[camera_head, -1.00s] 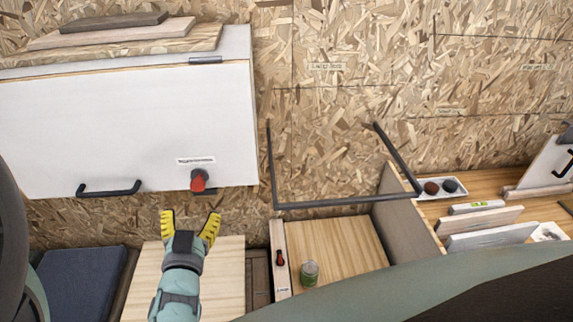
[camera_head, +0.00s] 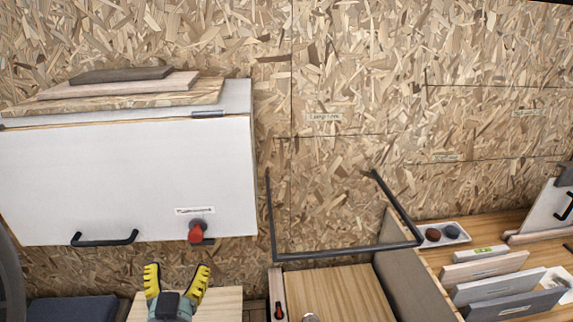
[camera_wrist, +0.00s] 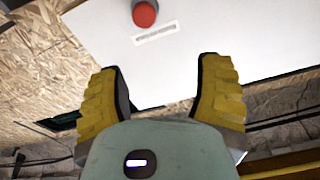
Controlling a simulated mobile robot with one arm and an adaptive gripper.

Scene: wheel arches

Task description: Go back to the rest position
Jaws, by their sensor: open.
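My gripper (camera_head: 177,281) is open and empty, with its yellow ridged fingers spread apart. In the head view it is at the bottom left of centre, in front of and below a white cabinet (camera_head: 110,180). In the wrist view the fingers of my gripper (camera_wrist: 160,90) frame the white cabinet front (camera_wrist: 215,40), apart from it. A red knob (camera_head: 196,232) sits near the cabinet's lower right edge, under a small label. The red knob also shows at the top of the wrist view (camera_wrist: 145,14).
A black handle (camera_head: 104,239) is on the cabinet's lower left. Boards (camera_head: 130,88) lie on top of it. A dark rail frame (camera_head: 330,252) stands right of it. A wooden counter (camera_head: 340,292) and upright panels (camera_head: 490,270) are at the lower right. A dark blue cushion (camera_head: 70,310) is lower left.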

